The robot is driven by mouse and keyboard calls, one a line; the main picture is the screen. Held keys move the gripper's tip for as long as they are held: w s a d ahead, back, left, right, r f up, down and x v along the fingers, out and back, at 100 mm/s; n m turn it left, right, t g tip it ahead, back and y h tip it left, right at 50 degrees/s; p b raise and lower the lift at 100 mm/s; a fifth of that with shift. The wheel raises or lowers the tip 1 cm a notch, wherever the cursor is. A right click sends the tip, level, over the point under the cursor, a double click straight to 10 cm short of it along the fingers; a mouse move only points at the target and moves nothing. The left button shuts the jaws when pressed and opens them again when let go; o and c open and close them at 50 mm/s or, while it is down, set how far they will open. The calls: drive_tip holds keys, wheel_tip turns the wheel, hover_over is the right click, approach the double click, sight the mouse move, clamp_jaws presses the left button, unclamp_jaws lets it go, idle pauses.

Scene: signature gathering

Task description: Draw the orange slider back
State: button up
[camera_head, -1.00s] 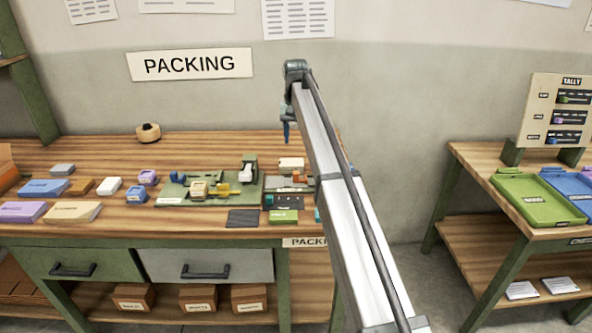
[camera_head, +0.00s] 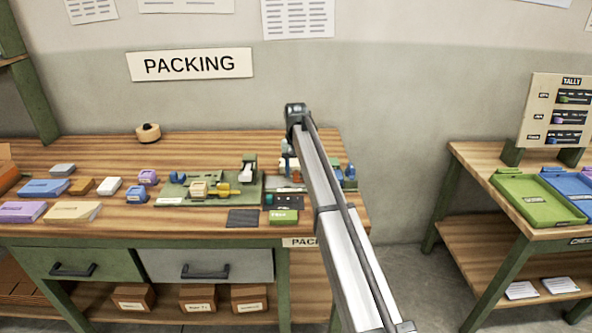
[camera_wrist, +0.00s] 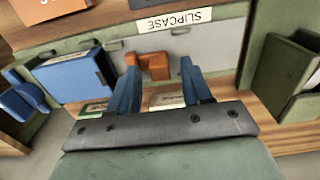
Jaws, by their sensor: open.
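The orange slider (camera_wrist: 154,66) shows in the wrist view as a small stepped block on a grey fixture face (camera_wrist: 210,45), below the upside-down SLIPCASE label (camera_wrist: 174,21). My gripper (camera_wrist: 160,62) is open, with one blue finger to each side of the slider. A gap shows on each side, and I cannot tell whether either finger touches it. In the head view my gripper (camera_head: 287,160) is low over the right part of the packing bench (camera_head: 140,222).
In the wrist view a blue box (camera_wrist: 72,72) stands left of the fingers and a green holder (camera_wrist: 285,70) right. In the head view a green fixture board (camera_head: 178,197) with yellow parts lies left of my gripper. A dark mat (camera_head: 242,218) lies in front.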

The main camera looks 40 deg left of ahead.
drive_tip(key=shift+c, duration=0.4)
clamp_jaws()
idle(0.4)
